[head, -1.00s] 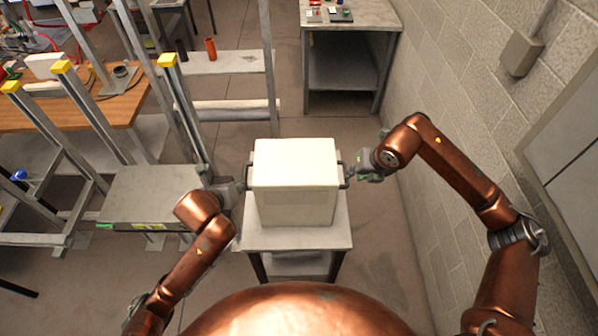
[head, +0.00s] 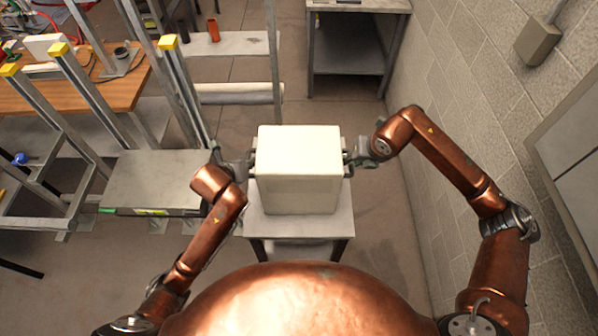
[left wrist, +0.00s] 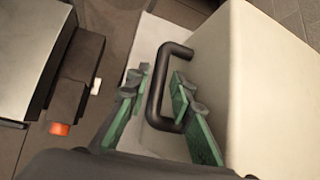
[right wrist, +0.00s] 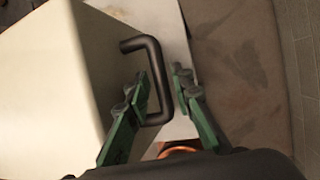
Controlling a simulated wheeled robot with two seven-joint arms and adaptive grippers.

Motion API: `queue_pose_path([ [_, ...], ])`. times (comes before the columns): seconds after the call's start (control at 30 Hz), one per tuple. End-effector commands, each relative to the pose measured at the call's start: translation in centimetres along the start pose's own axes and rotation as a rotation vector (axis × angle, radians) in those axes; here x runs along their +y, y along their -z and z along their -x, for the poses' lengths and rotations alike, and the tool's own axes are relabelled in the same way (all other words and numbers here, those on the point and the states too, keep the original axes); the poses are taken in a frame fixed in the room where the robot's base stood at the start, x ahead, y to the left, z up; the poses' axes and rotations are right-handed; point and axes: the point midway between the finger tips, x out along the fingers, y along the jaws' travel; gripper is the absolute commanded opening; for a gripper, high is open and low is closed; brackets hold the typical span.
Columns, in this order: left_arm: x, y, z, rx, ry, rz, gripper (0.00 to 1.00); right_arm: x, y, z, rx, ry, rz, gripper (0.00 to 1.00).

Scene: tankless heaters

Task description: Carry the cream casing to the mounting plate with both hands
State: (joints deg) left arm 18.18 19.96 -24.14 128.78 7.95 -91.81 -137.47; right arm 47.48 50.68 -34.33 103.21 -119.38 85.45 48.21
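The cream casing (head: 298,170), a box with black handles on its sides, sits upright on a small grey table (head: 342,224). My left gripper (head: 243,170) is at the casing's left side. In the left wrist view its green fingers (left wrist: 157,92) stand apart on either side of the black handle (left wrist: 157,80). My right gripper (head: 352,158) is at the right side. In the right wrist view its fingers (right wrist: 162,84) stand open around the other handle (right wrist: 157,62). I cannot tell for certain which thing is the mounting plate.
A flat grey platform (head: 150,180) stands left of the casing, by metal uprights with yellow caps (head: 168,42). A wooden bench (head: 105,90) is at the far left, a grey table (head: 350,55) behind. A block wall (head: 470,100) closes the right side.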

Motion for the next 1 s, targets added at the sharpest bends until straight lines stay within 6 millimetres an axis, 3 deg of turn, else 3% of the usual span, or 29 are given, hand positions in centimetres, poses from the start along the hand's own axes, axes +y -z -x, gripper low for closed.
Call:
queue_pose_path([
  [0.2,0.1,0.0,-2.2,0.0,-0.001,0.003,0.21,0.0,0.0,-2.2,0.002,0.0,-0.001,0.21],
  [0.57,0.1,0.0,-2.5,-0.001,-0.001,0.002,0.21,0.1,0.0,-2.6,0.001,0.0,0.001,0.21],
  [0.87,0.1,0.0,-2.5,-0.001,-0.002,0.002,0.0,0.1,-0.1,-2.6,0.0,0.0,0.001,0.01],
  [1.0,0.1,0.0,-2.5,-0.001,-0.002,0.002,0.0,0.0,-0.1,-2.6,0.0,0.0,0.001,0.0],
])
